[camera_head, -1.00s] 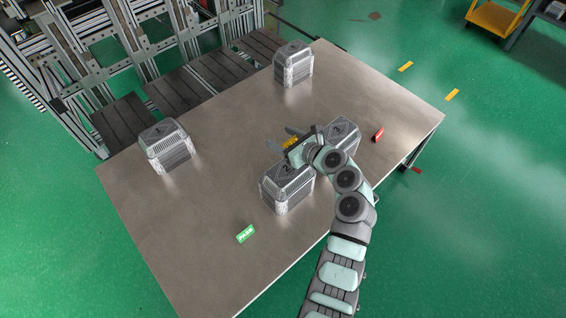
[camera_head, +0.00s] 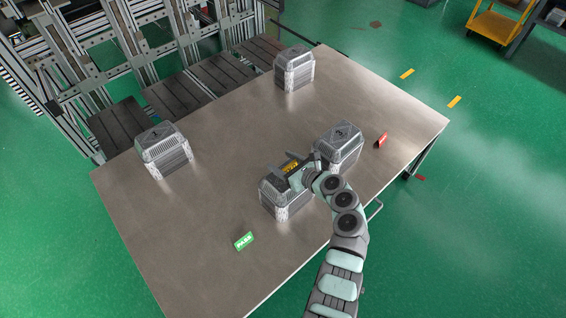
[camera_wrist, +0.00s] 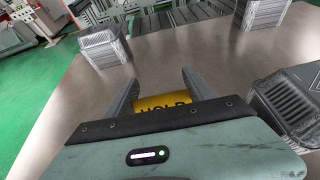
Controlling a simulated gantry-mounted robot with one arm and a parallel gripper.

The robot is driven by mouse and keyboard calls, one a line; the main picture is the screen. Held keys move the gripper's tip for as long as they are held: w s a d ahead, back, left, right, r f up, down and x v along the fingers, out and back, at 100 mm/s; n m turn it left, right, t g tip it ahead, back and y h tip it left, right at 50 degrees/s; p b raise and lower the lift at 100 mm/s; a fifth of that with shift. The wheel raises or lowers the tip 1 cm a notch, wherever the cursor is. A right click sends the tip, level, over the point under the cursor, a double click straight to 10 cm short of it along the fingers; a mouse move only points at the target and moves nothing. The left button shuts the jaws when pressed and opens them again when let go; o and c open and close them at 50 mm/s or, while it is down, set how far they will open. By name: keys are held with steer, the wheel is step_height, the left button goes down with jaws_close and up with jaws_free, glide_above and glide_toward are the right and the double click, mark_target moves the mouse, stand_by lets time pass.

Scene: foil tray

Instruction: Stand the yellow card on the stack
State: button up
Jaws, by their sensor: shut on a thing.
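The yellow card (camera_head: 291,166), a tent shape marked HOLD, is gripped between the two fingers of my gripper (camera_head: 293,168). In the wrist view the card (camera_wrist: 165,103) sits between the fingers, its lower part hidden by the gripper body. The gripper is at the top of the front foil tray stack (camera_head: 287,203), overlapping its far edge in the head view. I cannot tell whether the card touches the stack. Another stack (camera_head: 338,146) stands just to the right, and shows at right in the wrist view (camera_wrist: 290,105).
Two more stacks stand on the table (camera_head: 200,240), one at the left (camera_head: 165,150) and one at the back (camera_head: 294,68). A red card (camera_head: 381,140) stands near the right edge. A green PASS card (camera_head: 244,241) stands at the front. The table's middle is clear.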

steer(key=shift+f, duration=0.15)
steer(key=o, duration=1.3)
